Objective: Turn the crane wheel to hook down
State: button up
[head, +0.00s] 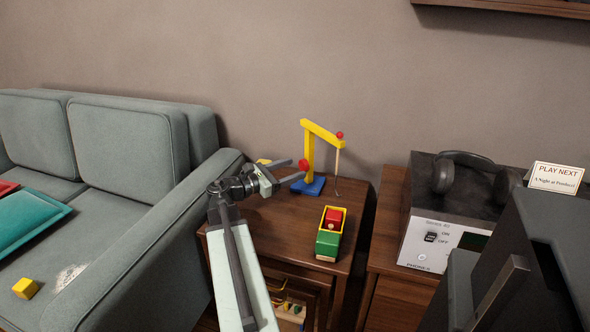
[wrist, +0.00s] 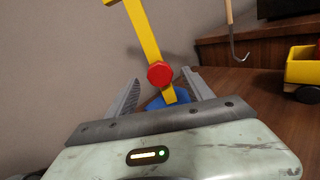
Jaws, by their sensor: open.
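The toy crane stands upright on the wooden side table, with a yellow mast and boom (head: 322,133), a blue base (head: 309,186) and a red wheel (head: 303,165) on the mast. A cord hangs from the boom tip, with the hook (head: 338,192) low near the table top. In the wrist view the red wheel (wrist: 159,74) lies between the two fingers, and the hook (wrist: 238,52) hangs to the right. My gripper (head: 287,172) is open, left of the crane; it also shows in the wrist view (wrist: 160,90). Contact with the wheel cannot be told.
A green and yellow toy truck (head: 330,238) with a red block stands on the side table (head: 275,231) in front of the crane. A grey sofa (head: 160,210) is at the left. A cabinet with a grey device (head: 428,242) and headphones (head: 467,170) is at the right.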

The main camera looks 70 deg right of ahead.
aim_at(311, 163)
jog(key=shift+d+f+n, duration=0.1)
jog(key=shift+f+n, duration=0.15)
jog(key=shift+n, duration=0.45)
jog(key=x, duration=0.8)
grip_shut()
jog(key=shift+w+m, duration=0.1)
jog(key=shift+m, duration=1.5)
